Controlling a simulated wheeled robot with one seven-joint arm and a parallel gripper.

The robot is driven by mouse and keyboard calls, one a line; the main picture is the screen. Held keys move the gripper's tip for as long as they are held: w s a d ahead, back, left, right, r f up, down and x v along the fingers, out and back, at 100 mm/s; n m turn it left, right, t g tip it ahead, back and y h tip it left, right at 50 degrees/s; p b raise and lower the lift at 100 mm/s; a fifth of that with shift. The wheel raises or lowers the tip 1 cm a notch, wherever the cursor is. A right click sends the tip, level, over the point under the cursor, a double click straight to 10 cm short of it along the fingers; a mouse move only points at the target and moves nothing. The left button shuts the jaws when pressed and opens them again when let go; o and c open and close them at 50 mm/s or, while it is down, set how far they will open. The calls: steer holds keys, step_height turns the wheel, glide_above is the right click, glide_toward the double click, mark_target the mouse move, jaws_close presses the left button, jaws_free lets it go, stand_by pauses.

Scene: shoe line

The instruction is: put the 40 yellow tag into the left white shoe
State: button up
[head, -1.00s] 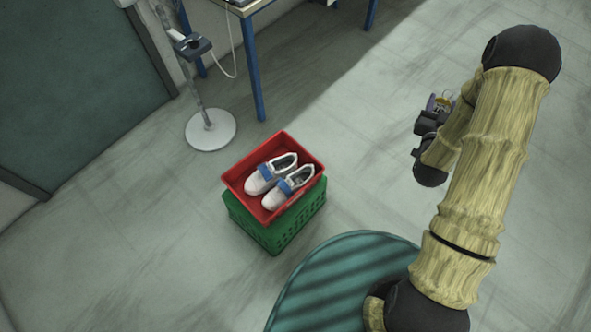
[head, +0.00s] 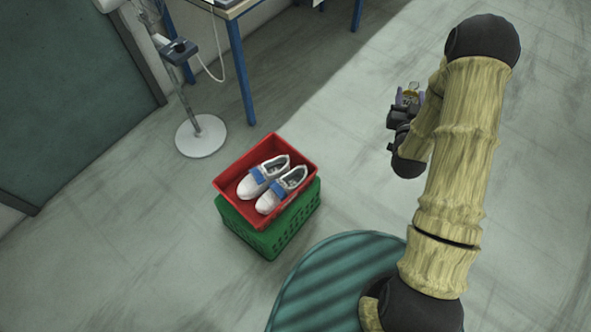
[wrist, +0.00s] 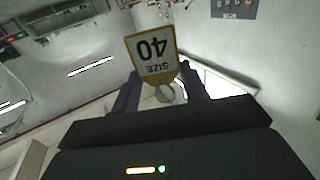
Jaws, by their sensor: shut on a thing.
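My gripper (head: 408,100) is shut on the yellow tag (head: 411,88), held up in the air at the right in the head view. In the wrist view the tag (wrist: 152,52) shows a white face with "SIZE 40" upside down, between the two fingers of my gripper (wrist: 160,88). Two white shoes with blue straps sit side by side in a red crate (head: 228,187) at the centre left. The left white shoe (head: 252,185) and the right white shoe (head: 270,201) have their openings to the upper right. My gripper is well to the right of them.
The red crate rests on a green crate (head: 273,238) on the floor. A stand with a round white base (head: 201,136) is behind it. A blue-legged table (head: 240,70) stands at the back. The floor between crate and gripper is clear.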

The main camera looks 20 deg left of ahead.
steer(key=s+a+f+n+g+y+b, duration=0.1)
steer(key=a+f+n+g+y+b, duration=0.1)
steer(key=a+f+b, duration=0.8)
steer(key=s+a+f+n+g+y+b, duration=0.2)
steer(key=a+f+n+y+b, duration=0.3)
steer(key=f+b, duration=1.5)
steer(key=s+a+f+n+g+y+b, duration=0.2)
steer(key=a+f+n+g+y+b, duration=0.2)
steer(key=a+f+b, duration=1.1)
steer(key=f+y+b, duration=0.1)
steer(key=y+b, duration=0.2)
steer(key=b, duration=0.2)
steer(key=shift+a, duration=0.3)
steer(key=shift+w+f+b, duration=0.1)
steer(key=shift+b, duration=0.25)
step_height(320, 180, down, 8)
steer(key=b, duration=0.6)
steer(key=o, duration=1.1)
steer(key=shift+c, duration=0.2)
steer(key=shift+d, duration=0.1)
